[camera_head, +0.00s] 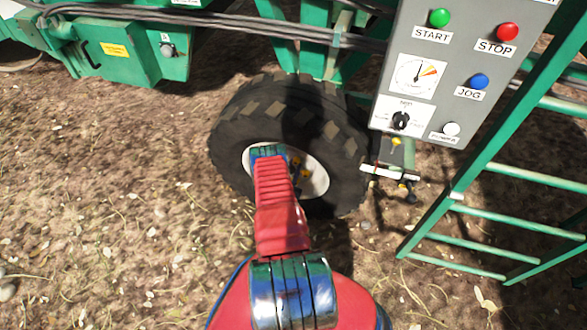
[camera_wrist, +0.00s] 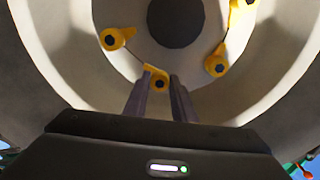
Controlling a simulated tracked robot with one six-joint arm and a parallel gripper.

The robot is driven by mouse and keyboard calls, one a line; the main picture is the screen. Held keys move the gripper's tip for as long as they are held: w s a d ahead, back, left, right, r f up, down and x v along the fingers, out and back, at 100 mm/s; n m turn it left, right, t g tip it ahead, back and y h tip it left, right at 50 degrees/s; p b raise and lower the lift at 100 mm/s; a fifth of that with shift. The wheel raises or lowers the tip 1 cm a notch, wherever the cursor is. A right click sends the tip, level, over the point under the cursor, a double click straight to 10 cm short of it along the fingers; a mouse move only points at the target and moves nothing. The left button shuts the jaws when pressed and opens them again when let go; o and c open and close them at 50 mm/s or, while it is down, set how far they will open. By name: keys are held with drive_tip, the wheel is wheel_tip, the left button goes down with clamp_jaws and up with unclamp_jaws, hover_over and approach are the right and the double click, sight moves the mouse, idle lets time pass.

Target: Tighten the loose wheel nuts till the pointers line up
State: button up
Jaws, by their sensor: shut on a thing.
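The wheel (camera_head: 235,125) has a black lugged tyre and a pale rim. In the wrist view the pale rim (camera_wrist: 75,60) fills the picture around a dark hub hole (camera_wrist: 176,22). Yellow pointers with dark nut centres sit around the hole: one at the left (camera_wrist: 113,39), one at the right (camera_wrist: 217,64), one at the upper right (camera_wrist: 240,8) and one low in the middle (camera_wrist: 156,78). My gripper (camera_wrist: 160,84) has its two fingers at the low pointer and is shut on its nut. In the head view my arm hides part of the rim.
A grey control panel (camera_head: 460,65) with buttons and a dial hangs right of the wheel. A green ladder (camera_head: 478,207) stands at the right. A green machine frame (camera_head: 130,50) and dark hoses run above. Bare ground (camera_head: 110,190) lies open at the left.

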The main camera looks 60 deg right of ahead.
idle(0.3)
drive_tip(key=o, duration=1.1)
drive_tip(key=shift+c, duration=0.2)
drive_tip(key=shift+a, duration=0.15)
drive_tip(key=s+a, duration=0.2)
drive_tip(key=a, duration=1.1)
drive_tip(key=shift+a, duration=0.15)
drive_tip(key=shift+s+f, duration=0.1)
